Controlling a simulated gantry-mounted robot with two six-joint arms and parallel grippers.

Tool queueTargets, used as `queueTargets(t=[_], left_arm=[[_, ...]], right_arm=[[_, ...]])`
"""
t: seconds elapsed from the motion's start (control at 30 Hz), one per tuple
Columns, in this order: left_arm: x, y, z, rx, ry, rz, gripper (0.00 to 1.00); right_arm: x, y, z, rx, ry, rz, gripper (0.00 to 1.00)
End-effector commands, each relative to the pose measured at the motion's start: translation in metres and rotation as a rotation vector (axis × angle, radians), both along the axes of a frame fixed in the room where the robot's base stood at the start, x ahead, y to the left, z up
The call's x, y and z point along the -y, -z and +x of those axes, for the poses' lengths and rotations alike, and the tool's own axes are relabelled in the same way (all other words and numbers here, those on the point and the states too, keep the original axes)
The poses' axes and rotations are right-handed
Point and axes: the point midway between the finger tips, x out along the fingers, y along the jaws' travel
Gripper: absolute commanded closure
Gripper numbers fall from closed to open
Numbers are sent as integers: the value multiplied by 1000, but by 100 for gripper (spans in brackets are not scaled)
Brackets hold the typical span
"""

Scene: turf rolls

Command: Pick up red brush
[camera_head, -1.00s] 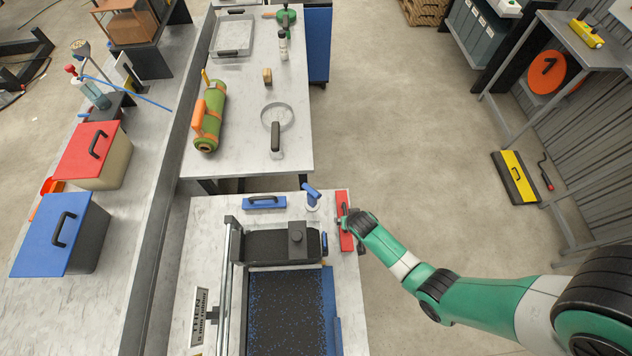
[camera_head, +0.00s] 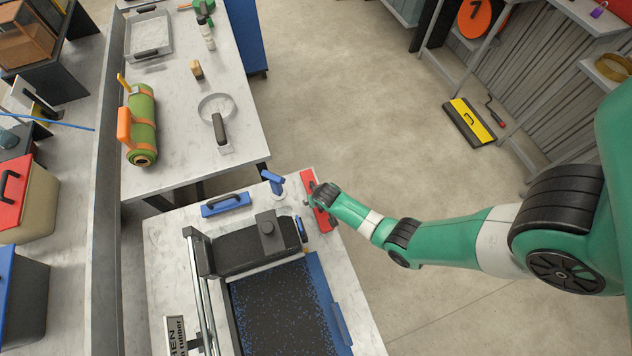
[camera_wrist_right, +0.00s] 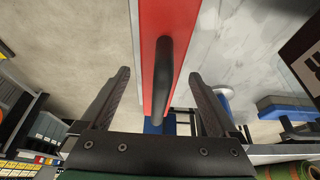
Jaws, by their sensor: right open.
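The red brush (camera_head: 323,219) lies on the right edge of the near table in the head view, partly hidden by my right gripper (camera_head: 314,194). In the right wrist view the red brush (camera_wrist_right: 178,20) runs up the middle, with its black handle (camera_wrist_right: 163,75). My right gripper (camera_wrist_right: 160,80) is open there, one finger on each side of the handle. Gaps show between the fingers and the handle, so it is not gripped. My left gripper is not in view.
A blue brush (camera_head: 226,204) and a blue-handled tool (camera_head: 274,184) lie left of the red brush. A black roller machine (camera_head: 240,248) takes up the table's middle. Open floor (camera_head: 370,120) lies right of the table.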

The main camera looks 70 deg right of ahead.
Motion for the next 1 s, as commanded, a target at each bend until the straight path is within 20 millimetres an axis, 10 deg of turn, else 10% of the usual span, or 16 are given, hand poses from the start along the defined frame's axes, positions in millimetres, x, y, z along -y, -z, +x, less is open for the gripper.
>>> queueTargets(t=[0.37,0.87,1.0], left_arm=[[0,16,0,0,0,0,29],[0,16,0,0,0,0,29],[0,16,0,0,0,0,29]], right_arm=[[7,21,6,0,-1,0,5],[7,21,6,0,-1,0,93],[7,21,6,1,-1,0,96]])
